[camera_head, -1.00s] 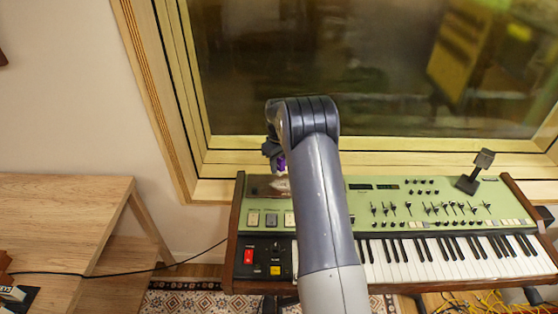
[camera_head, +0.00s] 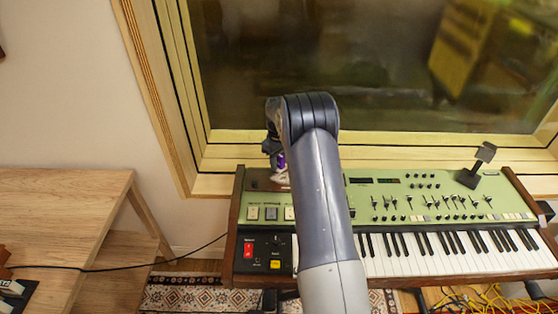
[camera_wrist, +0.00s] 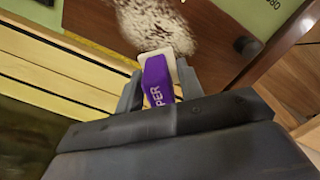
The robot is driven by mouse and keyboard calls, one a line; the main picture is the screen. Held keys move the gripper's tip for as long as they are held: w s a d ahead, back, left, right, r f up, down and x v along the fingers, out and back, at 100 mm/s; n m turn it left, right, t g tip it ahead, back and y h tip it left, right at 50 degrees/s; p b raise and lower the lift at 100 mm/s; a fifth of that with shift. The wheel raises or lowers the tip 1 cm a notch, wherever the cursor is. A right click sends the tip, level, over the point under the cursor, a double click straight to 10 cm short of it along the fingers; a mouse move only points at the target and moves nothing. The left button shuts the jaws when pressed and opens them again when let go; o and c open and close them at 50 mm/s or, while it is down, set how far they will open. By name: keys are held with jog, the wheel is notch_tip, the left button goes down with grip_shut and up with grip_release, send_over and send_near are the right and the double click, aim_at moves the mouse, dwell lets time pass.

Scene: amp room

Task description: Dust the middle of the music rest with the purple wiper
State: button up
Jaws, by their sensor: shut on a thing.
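My gripper (camera_wrist: 158,76) is shut on the purple wiper (camera_wrist: 157,88), with one finger on each side of its handle. The wiper's pale front end points at a speckled white dust patch (camera_wrist: 150,20) on the brown music rest (camera_wrist: 215,38). I cannot tell whether it touches. In the head view, my gripper (camera_head: 273,150) hangs over the rest, and a bit of the purple wiper (camera_head: 281,161) shows beside my arm. The brown music rest (camera_head: 258,180) lies at the back left of the green keyboard; my arm hides its right part.
The green keyboard (camera_head: 360,211) stands below a wooden window frame (camera_head: 400,158). A dark upright bracket (camera_head: 473,172) stands at its back right. A wooden desk (camera_head: 60,215) is at the left, with a cable (camera_head: 110,268) running to the keyboard.

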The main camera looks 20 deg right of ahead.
jog(key=shift+f+b, duration=0.55)
jog(key=shift+f, duration=0.35)
